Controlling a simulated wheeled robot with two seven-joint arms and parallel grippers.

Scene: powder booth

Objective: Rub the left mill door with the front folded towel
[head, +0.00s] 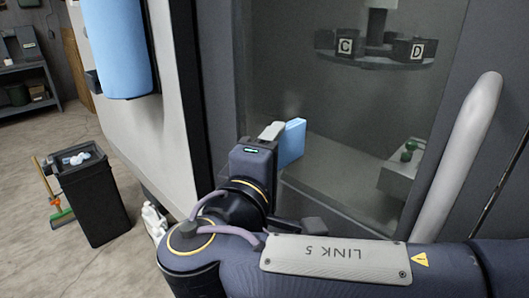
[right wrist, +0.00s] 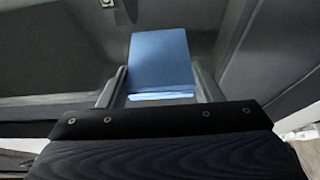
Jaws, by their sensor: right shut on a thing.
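My right gripper (head: 278,135) is shut on a blue folded towel (head: 293,142) in the head view. In the right wrist view the towel (right wrist: 160,62) sits between the two fingers (right wrist: 160,92). The left mill door (head: 340,110) has a dark glass window and a grey vertical handle (head: 460,150) on its right side. The towel is in front of the lower left part of the window. I cannot tell whether it touches the glass. My left gripper is not in view.
A black bin (head: 92,197) and a broom (head: 53,190) stand on the floor at left.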

